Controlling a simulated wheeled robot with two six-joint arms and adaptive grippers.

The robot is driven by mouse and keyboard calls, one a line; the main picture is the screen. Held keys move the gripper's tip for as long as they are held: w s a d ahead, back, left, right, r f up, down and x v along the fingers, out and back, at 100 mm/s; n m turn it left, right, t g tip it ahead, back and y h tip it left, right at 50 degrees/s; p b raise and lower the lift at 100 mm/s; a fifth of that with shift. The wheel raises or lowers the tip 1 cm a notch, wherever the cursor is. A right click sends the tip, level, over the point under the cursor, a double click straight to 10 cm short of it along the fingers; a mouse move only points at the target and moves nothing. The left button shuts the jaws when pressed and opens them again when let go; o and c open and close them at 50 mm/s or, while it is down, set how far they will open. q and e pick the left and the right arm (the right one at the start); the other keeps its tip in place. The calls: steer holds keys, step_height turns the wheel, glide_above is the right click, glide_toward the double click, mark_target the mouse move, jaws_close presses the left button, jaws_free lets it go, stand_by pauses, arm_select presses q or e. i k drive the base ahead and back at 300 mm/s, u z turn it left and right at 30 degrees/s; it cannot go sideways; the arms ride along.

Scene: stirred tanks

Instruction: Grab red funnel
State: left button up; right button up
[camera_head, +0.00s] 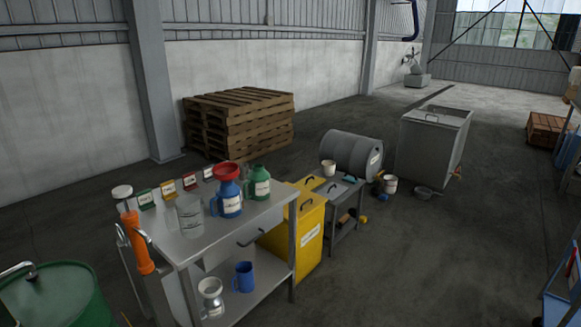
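The red funnel (227,171) sits upright in the mouth of a blue jug (229,199) with a white label. Neither of my grippers shows in the head view.
A green bottle (259,182) stands close right of the blue jug, and a clear jug (190,215) to its left. An orange tool (136,236) is at the table's left edge. A green drum (58,296) stands front left.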

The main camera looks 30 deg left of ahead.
mark_target(224, 172)
steer(key=z, duration=0.35)
steer(key=i, duration=2.25)
steer(key=u, duration=1.45)
steer(key=i, duration=0.9)
steer(key=u, duration=0.9)
